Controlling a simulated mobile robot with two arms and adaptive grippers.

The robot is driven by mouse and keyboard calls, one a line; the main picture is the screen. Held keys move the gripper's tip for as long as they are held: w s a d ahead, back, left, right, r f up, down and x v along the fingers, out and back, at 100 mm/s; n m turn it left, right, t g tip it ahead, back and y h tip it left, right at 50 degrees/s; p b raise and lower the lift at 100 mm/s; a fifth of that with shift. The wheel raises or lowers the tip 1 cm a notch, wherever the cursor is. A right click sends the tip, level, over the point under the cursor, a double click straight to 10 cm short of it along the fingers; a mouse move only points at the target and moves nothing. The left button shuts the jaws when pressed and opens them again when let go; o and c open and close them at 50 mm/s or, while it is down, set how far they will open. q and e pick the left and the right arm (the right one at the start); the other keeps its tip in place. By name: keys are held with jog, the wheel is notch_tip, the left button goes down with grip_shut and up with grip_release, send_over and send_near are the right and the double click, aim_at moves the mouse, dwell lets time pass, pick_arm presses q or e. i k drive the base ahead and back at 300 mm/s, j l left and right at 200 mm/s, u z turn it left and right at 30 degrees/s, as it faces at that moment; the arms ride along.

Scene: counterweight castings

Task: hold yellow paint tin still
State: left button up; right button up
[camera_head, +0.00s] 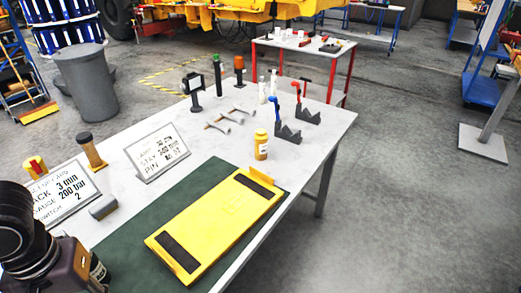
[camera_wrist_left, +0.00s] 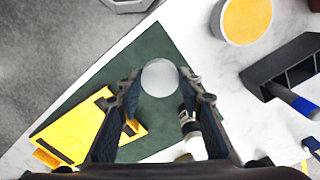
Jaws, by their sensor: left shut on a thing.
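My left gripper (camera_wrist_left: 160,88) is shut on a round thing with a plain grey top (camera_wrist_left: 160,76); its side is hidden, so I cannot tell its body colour. In the head view my left gripper shows only in part at the lower left, and its fingertips are hidden. A pale round tin with a yellow-orange top (camera_wrist_left: 247,18) stands apart from the fingers, at the upper right of the left wrist view. I cannot tell for sure which of these is the yellow paint tin. My right gripper is not in view.
A yellow plate (camera_head: 215,225) with dark strips lies on the green mat (camera_head: 208,178). A yellow bottle (camera_head: 261,145), two sign boards (camera_head: 157,150), a grey block (camera_head: 103,208) and a yellow-and-red piece (camera_head: 36,167) stand on the table. A small bottle (camera_wrist_left: 190,128) shows by one finger.

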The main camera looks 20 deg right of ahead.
aim_at(260, 138)
jog(key=i+l, duration=0.15)
jog(key=l, duration=0.2)
jog(key=i+l, duration=0.15)
jog(key=l, duration=0.2)
jog(key=i+l, duration=0.15)
jog(key=l, duration=0.2)
jog(key=i+l, duration=0.15)
jog(key=l, duration=0.2)
jog(key=i+l, duration=0.15)
jog(key=l, duration=0.25)
jog(key=z, duration=0.05)
